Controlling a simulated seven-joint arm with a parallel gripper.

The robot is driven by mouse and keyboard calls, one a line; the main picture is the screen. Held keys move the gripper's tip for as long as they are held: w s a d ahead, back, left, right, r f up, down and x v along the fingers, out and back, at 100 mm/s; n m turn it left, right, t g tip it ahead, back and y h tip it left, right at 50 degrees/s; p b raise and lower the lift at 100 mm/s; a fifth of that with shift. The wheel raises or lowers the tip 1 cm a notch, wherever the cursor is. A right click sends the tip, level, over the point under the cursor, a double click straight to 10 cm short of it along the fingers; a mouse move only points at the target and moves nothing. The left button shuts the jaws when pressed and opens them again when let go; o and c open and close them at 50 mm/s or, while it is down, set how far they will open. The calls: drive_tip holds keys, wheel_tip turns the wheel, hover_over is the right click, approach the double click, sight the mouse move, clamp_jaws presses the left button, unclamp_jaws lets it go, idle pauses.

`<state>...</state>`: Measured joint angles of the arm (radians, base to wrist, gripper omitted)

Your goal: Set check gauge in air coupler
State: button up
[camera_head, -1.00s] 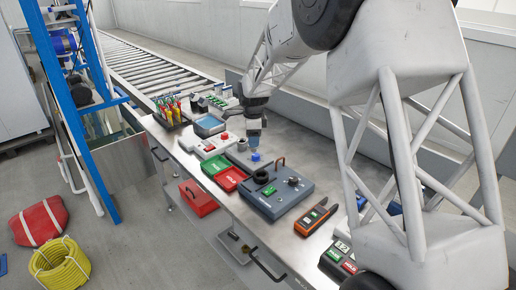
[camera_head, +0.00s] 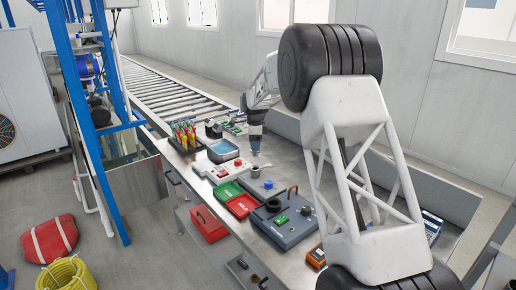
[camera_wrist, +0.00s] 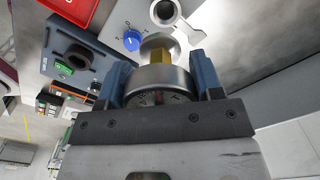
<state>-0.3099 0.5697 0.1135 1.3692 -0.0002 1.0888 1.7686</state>
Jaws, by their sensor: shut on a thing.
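My gripper (camera_wrist: 158,72) is shut on the check gauge (camera_wrist: 157,84), a round metal gauge whose dial partly shows between the blue fingers. Its brass stem (camera_wrist: 160,58) points away from the wrist. A pale round part (camera_wrist: 155,41) shows just past the stem; I cannot tell whether they touch. A ring-shaped fitting with a lever (camera_wrist: 166,12) lies beyond, on the grey station plate with a blue knob (camera_wrist: 131,40). I cannot tell for sure which part is the air coupler. In the head view my gripper (camera_head: 255,148) hangs above a grey cylindrical fitting (camera_head: 255,171); the gauge is hard to make out there.
A dark blue case (camera_head: 284,222) with a handle stands nearer on the bench. Red and green trays (camera_head: 241,206) lie left of it. A light grey unit with a red button (camera_head: 221,171) and a blue-topped box (camera_head: 223,150) stand farther back.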

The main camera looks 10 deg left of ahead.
drive_tip(key=shift+w+a, duration=0.2)
drive_tip(key=shift+w, duration=0.25)
drive_tip(key=shift+f, duration=0.2)
wheel_tip(320, 180, down, 7)
idle(1.5)
drive_tip(key=shift+f, duration=0.7)
idle(1.3)
drive_tip(key=o, duration=1.2)
drive_tip(key=shift+r, duration=3.9)
